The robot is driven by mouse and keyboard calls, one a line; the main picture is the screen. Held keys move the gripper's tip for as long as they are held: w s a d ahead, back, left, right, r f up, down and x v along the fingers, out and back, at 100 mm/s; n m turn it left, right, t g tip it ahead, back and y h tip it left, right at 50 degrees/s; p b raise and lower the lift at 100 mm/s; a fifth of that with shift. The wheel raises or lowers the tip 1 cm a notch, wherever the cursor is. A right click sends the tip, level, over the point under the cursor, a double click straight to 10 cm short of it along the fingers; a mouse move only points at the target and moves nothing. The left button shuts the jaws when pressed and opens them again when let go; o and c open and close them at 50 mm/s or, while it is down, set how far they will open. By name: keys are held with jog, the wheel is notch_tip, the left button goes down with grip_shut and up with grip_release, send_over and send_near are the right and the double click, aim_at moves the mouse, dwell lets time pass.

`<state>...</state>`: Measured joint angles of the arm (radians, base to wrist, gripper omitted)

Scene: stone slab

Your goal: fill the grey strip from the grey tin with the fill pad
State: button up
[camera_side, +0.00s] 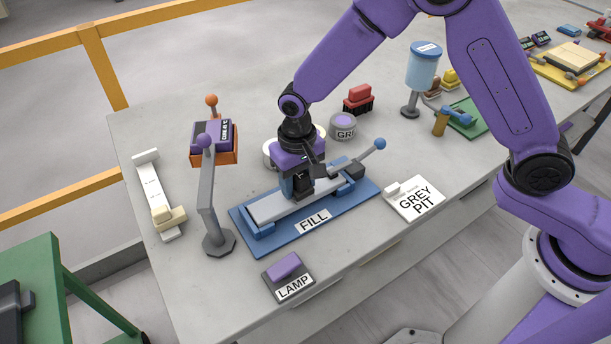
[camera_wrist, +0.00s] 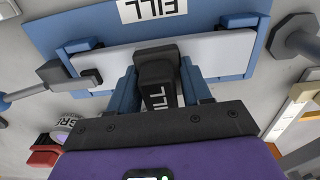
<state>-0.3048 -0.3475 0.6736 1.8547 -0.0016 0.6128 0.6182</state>
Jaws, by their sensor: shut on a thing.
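The grey strip (camera_side: 272,208) lies clamped on the blue board marked FILL (camera_side: 290,240). It also shows in the wrist view (camera_wrist: 217,47). My gripper (camera_side: 298,192) is over the middle of the strip and is shut on the dark fill pad (camera_wrist: 157,72), whose label is partly seen. The pad is at or just above the strip; I cannot tell if it touches. The grey tin (camera_side: 344,126) stands behind the board with its lettering partly hidden, and shows at the left of the wrist view (camera_wrist: 66,125). Another pale round tin is mostly hidden behind my gripper.
A blue-knobbed clamp lever (camera_side: 372,150) rises at the board's right end. A grey post with a purple knob (camera_side: 208,195) stands left. A red brush (camera_side: 358,98) is behind the tin.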

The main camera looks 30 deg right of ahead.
aim_at(285, 200)
jog(key=shift+s+a+f, duration=0.1)
jog(key=shift+a+f, duration=0.1)
jog(key=shift+a, duration=1.55)
jog(key=shift+d+r, duration=0.1)
jog(key=shift+r, duration=3)
notch_tip(285, 200, up, 3)
